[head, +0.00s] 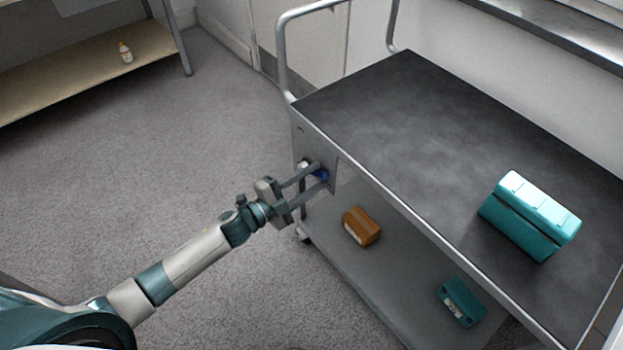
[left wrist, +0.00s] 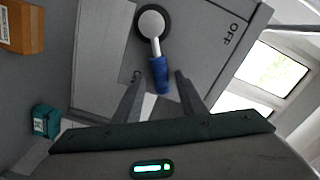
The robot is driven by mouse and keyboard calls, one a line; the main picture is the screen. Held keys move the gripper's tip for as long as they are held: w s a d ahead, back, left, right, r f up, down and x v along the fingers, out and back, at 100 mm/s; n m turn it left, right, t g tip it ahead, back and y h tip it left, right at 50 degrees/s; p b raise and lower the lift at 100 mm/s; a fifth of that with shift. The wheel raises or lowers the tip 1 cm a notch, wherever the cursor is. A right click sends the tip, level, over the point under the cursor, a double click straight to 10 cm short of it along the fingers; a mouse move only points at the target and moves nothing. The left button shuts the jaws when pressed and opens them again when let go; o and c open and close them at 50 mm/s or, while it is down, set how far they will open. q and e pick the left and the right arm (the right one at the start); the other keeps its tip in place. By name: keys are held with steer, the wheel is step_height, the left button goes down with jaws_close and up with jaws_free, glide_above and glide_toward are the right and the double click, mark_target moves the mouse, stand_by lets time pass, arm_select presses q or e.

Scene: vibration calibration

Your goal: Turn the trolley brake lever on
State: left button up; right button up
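The trolley (head: 400,110) stands at the right in the head view. Its brake lever has a blue grip (head: 321,174) on the end panel (head: 318,160). In the left wrist view the lever has a round pale pivot (left wrist: 151,24), a white stem and the blue grip (left wrist: 160,76). An OFF label (left wrist: 231,33) is to the right of the pivot. A partly hidden label (left wrist: 135,75) is left of the grip. My left gripper (head: 312,178) is open, its fingers on either side of the grip's end, with gaps visible in the left wrist view (left wrist: 158,88). My right gripper is out of view.
A teal case (head: 530,215) is on the trolley top. An orange-brown box (head: 362,227) and a smaller teal box (head: 461,302) are on its lower shelf. A shelf with a bottle (head: 126,52) is at the far left. The floor left of the trolley is clear.

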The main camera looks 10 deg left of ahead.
arm_select(q)
steer(key=shift+s+a, duration=0.1)
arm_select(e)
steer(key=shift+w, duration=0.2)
arm_select(q)
steer(key=shift+s+a, duration=0.15)
steer(key=v, duration=1.6)
steer(key=shift+s+a+b, duration=0.2)
steer(key=shift+s+b, duration=0.1)
steer(key=shift+b, duration=0.05)
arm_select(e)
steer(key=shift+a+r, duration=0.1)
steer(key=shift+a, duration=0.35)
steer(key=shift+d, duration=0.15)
